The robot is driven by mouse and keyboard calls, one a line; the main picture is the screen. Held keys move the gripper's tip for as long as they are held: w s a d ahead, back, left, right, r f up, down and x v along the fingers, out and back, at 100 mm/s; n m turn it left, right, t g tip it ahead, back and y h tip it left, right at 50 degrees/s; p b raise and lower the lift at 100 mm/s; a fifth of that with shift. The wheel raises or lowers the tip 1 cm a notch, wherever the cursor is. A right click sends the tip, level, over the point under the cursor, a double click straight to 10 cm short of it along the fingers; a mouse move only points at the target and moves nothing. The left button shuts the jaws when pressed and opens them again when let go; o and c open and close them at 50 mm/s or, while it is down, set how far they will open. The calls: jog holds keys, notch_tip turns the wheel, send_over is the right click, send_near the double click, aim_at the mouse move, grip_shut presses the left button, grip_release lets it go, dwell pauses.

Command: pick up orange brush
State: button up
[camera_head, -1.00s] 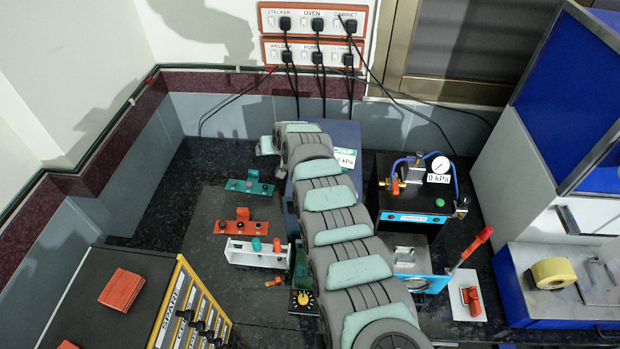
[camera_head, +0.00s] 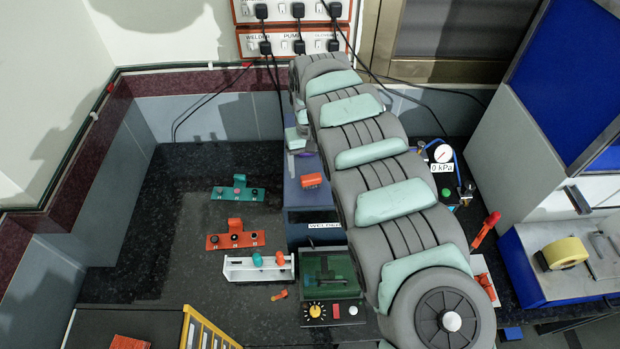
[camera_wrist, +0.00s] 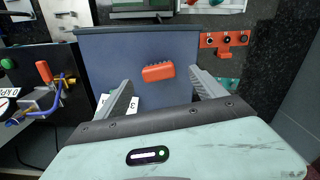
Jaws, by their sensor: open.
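The orange brush (camera_head: 311,180) lies on the flat top of the blue welder housing (camera_head: 302,200) in the head view. In the wrist view the brush (camera_wrist: 158,72) shows dark bristles along its upper edge and lies on the blue surface. My gripper (camera_wrist: 160,80) is open and empty, with its two fingers on either side of the brush in that picture. The height gap between the fingertips and the brush is hard to judge. In the head view my gripper (camera_head: 299,142) is partly hidden by my arm, behind the brush.
A red holder (camera_head: 236,240), a teal holder (camera_head: 238,193) and a white rack (camera_head: 259,270) stand left of the welder. A gauge unit (camera_head: 443,160) stands to the right, partly behind my arm. Dark counter at the left (camera_head: 165,215) is clear.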

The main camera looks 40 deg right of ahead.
aim_at(311, 177)
jog(key=shift+w+d+f, duration=0.1)
jog(key=shift+f, duration=0.65)
jog(key=shift+d+f+p, duration=0.15)
jog(key=shift+f+p, duration=0.45)
jog(key=shift+f, duration=1.65)
jog(key=c, duration=1.4)
jog(key=shift+c, duration=0.2)
notch_tip(311, 177, up, 20)
jog(key=b, duration=0.3)
